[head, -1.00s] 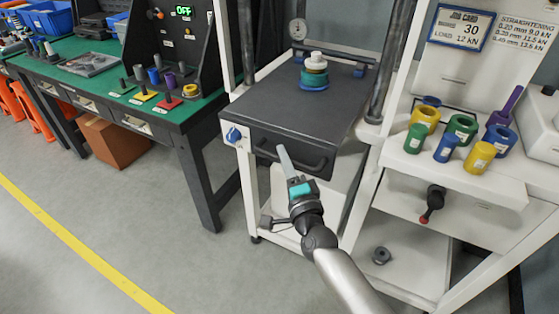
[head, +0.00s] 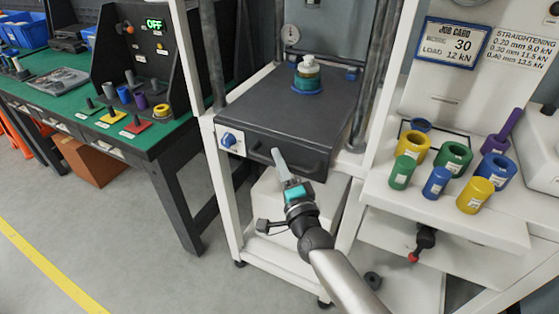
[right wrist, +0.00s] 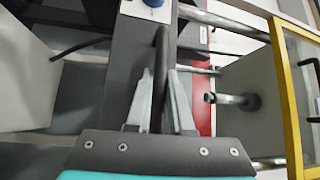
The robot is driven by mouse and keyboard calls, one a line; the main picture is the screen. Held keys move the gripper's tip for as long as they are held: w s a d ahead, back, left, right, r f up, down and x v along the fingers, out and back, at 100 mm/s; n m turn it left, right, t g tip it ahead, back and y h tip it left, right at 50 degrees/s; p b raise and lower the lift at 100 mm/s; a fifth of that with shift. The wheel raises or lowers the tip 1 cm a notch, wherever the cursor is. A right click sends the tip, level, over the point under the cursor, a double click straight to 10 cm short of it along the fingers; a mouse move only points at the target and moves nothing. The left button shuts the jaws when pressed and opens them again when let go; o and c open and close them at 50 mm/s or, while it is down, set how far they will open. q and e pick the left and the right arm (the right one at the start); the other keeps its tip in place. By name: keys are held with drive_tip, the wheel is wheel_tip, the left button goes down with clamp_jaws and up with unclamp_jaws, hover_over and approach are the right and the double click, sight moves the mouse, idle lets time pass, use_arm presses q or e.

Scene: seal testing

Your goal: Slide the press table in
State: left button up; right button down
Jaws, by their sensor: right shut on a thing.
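The press table (head: 265,117) is a dark grey slab between the press columns in the head view. A dark bar handle (head: 312,168) runs along its front; it shows as an upright dark bar in the right wrist view (right wrist: 162,52). My right gripper (head: 281,164) is at this handle, its two fingers (right wrist: 165,98) on either side of the bar and shut on it. A stack with a blue base, green middle and pale top (head: 308,75) stands upright on the table. My left gripper is not in view.
A blue knob (head: 229,139) sits on the frame left of the table front. A white shelf (head: 400,205) with several coloured rings and cylinders stands at the right. A green-topped bench (head: 60,105) stands at the left, with open floor (head: 130,250) in front.

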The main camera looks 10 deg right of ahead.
drive_tip(key=shift+w+d+r, duration=0.1)
drive_tip(key=shift+d, duration=0.1)
drive_tip(key=c, duration=0.8)
unclamp_jaws()
drive_tip(key=shift+w, duration=0.1)
drive_tip(key=shift+v, duration=0.75)
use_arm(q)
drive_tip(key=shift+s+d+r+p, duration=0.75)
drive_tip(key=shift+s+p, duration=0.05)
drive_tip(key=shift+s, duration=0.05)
use_arm(e)
drive_tip(key=v, duration=1.3)
drive_tip(key=shift+s, duration=0.45)
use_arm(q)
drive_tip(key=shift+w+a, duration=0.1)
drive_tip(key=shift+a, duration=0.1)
